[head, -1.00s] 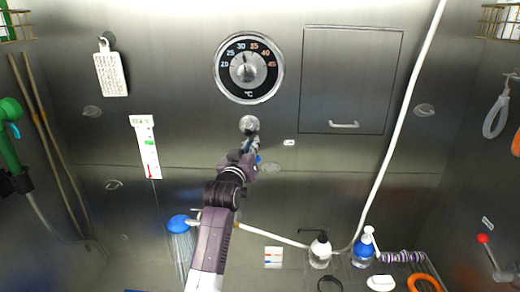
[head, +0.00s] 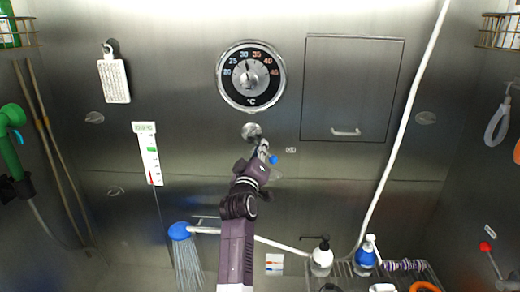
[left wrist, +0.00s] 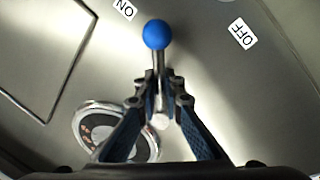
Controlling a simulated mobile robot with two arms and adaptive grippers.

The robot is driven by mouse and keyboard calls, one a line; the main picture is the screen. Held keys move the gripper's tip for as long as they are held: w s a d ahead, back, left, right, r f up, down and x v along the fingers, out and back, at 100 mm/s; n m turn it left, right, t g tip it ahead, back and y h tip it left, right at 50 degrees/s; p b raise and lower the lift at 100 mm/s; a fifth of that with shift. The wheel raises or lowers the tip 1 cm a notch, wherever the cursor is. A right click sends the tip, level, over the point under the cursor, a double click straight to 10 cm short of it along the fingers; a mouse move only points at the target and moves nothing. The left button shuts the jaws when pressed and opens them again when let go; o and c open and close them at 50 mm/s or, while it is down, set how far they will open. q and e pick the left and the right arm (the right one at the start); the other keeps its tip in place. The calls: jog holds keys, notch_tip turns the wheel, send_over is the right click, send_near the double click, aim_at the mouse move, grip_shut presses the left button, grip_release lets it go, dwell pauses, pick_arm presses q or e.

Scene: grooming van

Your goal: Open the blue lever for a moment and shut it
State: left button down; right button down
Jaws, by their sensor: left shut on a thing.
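The lever has a blue knob (head: 273,160) and a metal stem, below its round wall mount (head: 252,131). In the left wrist view the blue knob (left wrist: 157,34) sits between the ON label (left wrist: 124,8) and the OFF label (left wrist: 242,33), nearer ON. My left gripper (head: 264,148) is shut on the lever; in the left wrist view its fingers (left wrist: 163,88) close around the stem behind the knob. The lever tilts down and right in the head view. A blue shower head (head: 180,231) has pale streaks like running water below it. My right gripper is not in view.
A temperature dial (head: 251,76) is above the lever, and a hatch with a handle (head: 350,90) is to its right. A thermometer strip (head: 147,153) hangs left. Pump bottles (head: 321,257) stand on a rack below.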

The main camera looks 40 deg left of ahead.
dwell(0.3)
pick_arm(q)
jog(key=c, duration=2)
grip_release()
jog(key=shift+c, duration=0.2)
jog(key=shift+s, duration=0.1)
jog(key=v, duration=0.7)
jog(key=shift+s+d, duration=0.1)
jog(key=shift+s, duration=0.05)
